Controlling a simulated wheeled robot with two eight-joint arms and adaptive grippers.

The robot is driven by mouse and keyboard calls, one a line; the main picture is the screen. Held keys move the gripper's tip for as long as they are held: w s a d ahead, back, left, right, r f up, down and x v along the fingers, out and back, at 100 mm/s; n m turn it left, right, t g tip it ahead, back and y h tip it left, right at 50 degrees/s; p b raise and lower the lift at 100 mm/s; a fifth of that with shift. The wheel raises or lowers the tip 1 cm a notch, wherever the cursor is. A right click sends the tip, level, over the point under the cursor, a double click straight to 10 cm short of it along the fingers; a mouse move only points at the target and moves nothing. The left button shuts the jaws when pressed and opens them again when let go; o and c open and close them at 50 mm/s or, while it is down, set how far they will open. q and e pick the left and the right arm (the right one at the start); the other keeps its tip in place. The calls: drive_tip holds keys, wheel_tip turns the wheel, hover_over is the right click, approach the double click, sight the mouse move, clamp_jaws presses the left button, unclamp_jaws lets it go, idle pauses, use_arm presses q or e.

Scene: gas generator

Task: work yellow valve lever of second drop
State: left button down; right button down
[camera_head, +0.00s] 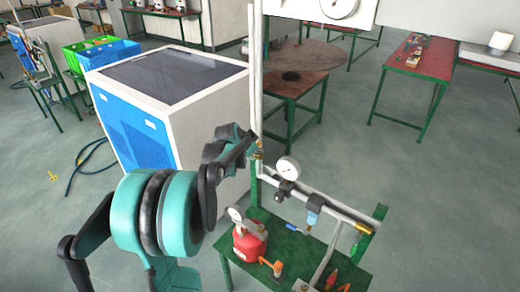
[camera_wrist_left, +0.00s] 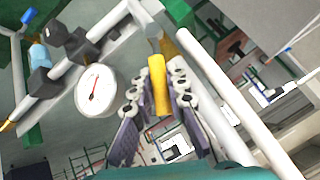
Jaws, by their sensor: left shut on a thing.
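The yellow valve lever (camera_wrist_left: 158,85) sits between the two fingers of my left gripper (camera_wrist_left: 156,98) in the left wrist view, beside the white pipe. In the head view my left gripper (camera_head: 250,142) reaches in from the left to the upright white pipe (camera_head: 257,70), at the pipe joint above the green stand. The fingers are shut on the lever and largely hide it in the head view. Another yellow lever (camera_head: 363,228) shows at the right end of the pipe run. My right gripper is not in view.
A dial gauge (camera_head: 288,168) and a blue filter (camera_head: 313,211) sit along the pipe right of the gripper. A red tank (camera_head: 250,241) stands on the green table below. A white and blue cabinet (camera_head: 170,100) stands close behind my left arm.

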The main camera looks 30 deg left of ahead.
use_arm(q)
drive_tip(key=shift+a+r+n+h, duration=0.2)
drive_tip(key=shift+a+n+h, duration=0.3)
drive_tip(key=shift+a+h, duration=0.4)
drive_tip(key=shift+a+n+h, duration=0.5)
drive_tip(key=shift+h, duration=0.3)
drive_tip(key=c, duration=1.5)
unclamp_jaws()
drive_tip(key=v, duration=1.2)
drive_tip(key=shift+w+a+r, duration=0.1)
drive_tip(key=shift+w+a, duration=0.05)
drive_tip(key=shift+w, duration=0.05)
